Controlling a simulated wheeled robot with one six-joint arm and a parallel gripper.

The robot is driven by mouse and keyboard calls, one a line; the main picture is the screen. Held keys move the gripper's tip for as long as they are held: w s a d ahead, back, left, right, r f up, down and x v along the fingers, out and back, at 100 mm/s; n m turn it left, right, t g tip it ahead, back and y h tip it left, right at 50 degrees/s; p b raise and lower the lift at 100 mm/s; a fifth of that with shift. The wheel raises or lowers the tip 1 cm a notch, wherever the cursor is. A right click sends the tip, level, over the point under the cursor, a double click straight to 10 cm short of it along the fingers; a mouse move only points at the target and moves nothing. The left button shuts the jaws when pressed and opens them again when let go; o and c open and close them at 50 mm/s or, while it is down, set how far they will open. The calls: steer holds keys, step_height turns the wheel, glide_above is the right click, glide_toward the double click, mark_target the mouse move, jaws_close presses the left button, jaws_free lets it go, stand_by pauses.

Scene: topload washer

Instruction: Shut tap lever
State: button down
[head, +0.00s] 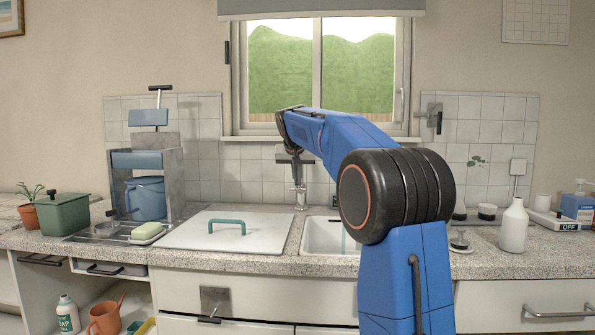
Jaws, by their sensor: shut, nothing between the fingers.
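The tap (300,197) stands at the back of the counter, behind the left end of the white sink basin (322,236). Its metal post shows, but its lever cannot be made out clearly behind my gripper and arm. A thin bluish vertical streak (343,240) shows in the basin; it may be running water. My gripper (296,174) points down at the top of the tap, shut and empty. I cannot tell whether it touches the tap. My blue arm hides the right part of the sink.
A white lid with a green handle (227,226) lies left of the sink. A metal stand (173,180) with a blue bucket (146,199) is further left. A white bottle (513,227) stands right. A window (275,75) is behind, and a wall lever (437,121) is right of it.

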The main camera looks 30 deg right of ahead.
steer(key=shift+f, duration=0.35)
steer(key=shift+s, duration=0.1)
steer(key=f, duration=0.1)
steer(key=s+f+t+h, duration=0.1)
steer(key=f, duration=0.1)
steer(key=a+f+t, duration=0.1)
steer(key=f, duration=0.1)
steer(key=shift+s+h, duration=0.25)
steer(key=shift+h, duration=0.05)
stand_by(0.4)
steer(key=r, duration=0.3)
steer(key=s+r, duration=0.1)
steer(key=shift+a+r, duration=0.2)
steer(key=shift+a, duration=0.2)
steer(key=f+v, duration=0.1)
steer(key=v, duration=0.8)
steer(key=shift+s+a+r, duration=0.15)
steer(key=shift+s+a, duration=0.05)
steer(key=shift+s, duration=0.2)
